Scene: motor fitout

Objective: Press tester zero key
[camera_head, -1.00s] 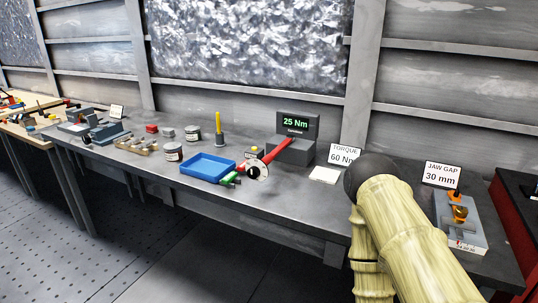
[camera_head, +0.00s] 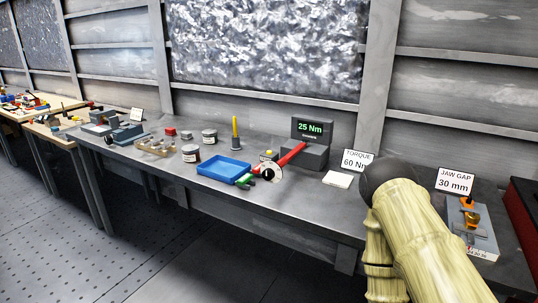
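The torque tester (camera_head: 312,131) is a dark block with an upright display reading "25 Nm" in green. It stands at the back of the grey bench, right of the middle. A red-handled wrench (camera_head: 290,154) leans from the tester toward the front, with a round pale head at its lower end. A small yellow spot (camera_head: 268,153) shows just behind that head; I cannot tell whether it is a key. The zero key cannot be made out for sure. My arm fills the lower right; its gripper is not in view.
A blue tray (camera_head: 224,169) lies left of the wrench, with green-handled pliers (camera_head: 245,181) at its edge. A "TORQUE 60 Nm" card (camera_head: 356,161) and a "JAW GAP 30 mm" card (camera_head: 455,181) stand to the right. Jars (camera_head: 190,153) and a yellow-handled tool (camera_head: 235,130) stand left.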

